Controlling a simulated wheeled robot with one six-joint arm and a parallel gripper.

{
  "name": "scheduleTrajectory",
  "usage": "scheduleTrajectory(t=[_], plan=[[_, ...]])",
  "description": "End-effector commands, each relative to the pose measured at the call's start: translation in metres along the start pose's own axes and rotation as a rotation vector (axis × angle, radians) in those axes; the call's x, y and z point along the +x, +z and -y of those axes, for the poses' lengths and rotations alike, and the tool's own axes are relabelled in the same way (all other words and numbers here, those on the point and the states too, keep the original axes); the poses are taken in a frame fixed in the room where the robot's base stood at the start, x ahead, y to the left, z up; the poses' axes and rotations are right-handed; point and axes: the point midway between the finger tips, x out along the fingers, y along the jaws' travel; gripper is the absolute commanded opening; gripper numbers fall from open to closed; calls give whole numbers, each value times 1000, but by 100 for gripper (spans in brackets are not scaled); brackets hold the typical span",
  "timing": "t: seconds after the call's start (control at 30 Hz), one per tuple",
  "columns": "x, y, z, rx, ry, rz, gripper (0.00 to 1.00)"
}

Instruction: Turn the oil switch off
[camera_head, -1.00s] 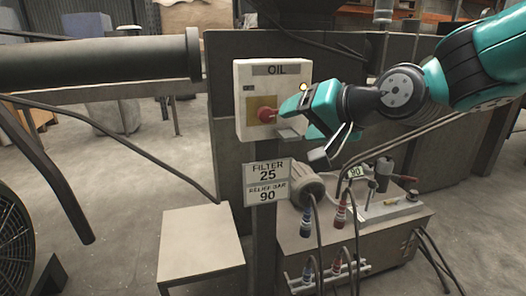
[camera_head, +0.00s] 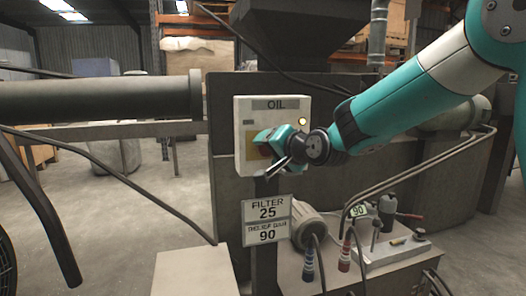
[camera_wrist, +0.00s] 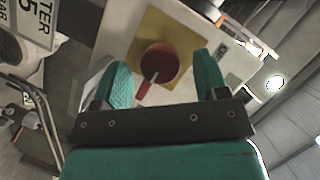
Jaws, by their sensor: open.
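The oil switch is a red round knob (camera_wrist: 160,63) with a pale-marked red handle, on a yellow plate (camera_wrist: 170,38) in the wrist view. It is mounted on the white OIL box (camera_head: 247,108), which stands upright in the head view. My gripper (camera_head: 264,143) is at the front of this box and hides most of the knob there. In the wrist view its two teal fingers are apart, one on each side of the knob, with a gap showing on both sides. The handle points down and slightly left in that view. I cannot tell how deep the fingers reach.
The FILTER 25 sign (camera_head: 267,220) hangs below the box. A large dark pipe (camera_head: 100,98) runs in from the left. A pump unit with hoses (camera_head: 375,255) stands below right.

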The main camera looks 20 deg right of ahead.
Motion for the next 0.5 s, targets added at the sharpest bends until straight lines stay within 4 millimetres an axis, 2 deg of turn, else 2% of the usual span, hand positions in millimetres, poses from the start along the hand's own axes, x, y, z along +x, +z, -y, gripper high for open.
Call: scheduleTrajectory(t=[0.1,0.2,0.5], plan=[[18,0,-1,0,1,1,67],[27,0,0,0,0,1,67],[33,0,0,0,0,0,67]])
